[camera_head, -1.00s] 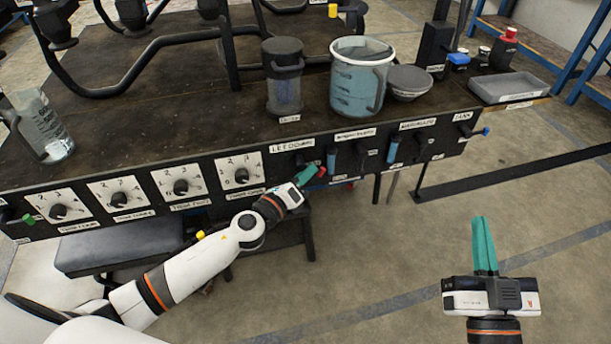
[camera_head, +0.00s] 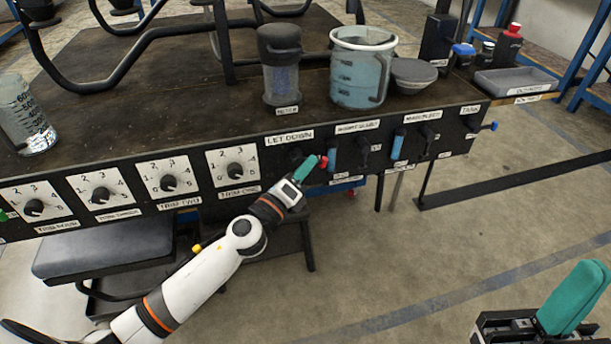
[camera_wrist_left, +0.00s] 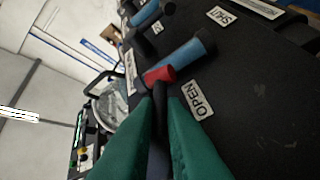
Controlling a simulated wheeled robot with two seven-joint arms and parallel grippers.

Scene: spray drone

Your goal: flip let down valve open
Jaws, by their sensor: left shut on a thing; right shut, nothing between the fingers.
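My left gripper (camera_head: 308,168), with green fingers, is shut on this lever. In the left wrist view the red tip (camera_wrist_left: 159,75) shows just past the fingertips (camera_wrist_left: 158,110), with the dark lever between them. An OPEN label (camera_wrist_left: 198,100) lies on the panel just right of the fingers. The valve's base is mostly hidden by the gripper. My right gripper (camera_head: 574,298) is shut and empty at the lower right, away from the bench.
Blue-handled valves (camera_head: 398,145) stand right of the let down valve. Dial plates (camera_head: 233,168) line the panel to its left. A blue bucket (camera_head: 361,75) and a lidded dark container (camera_head: 281,70) stand on the bench above. A grey stool (camera_head: 105,248) is below. Open floor lies to the right.

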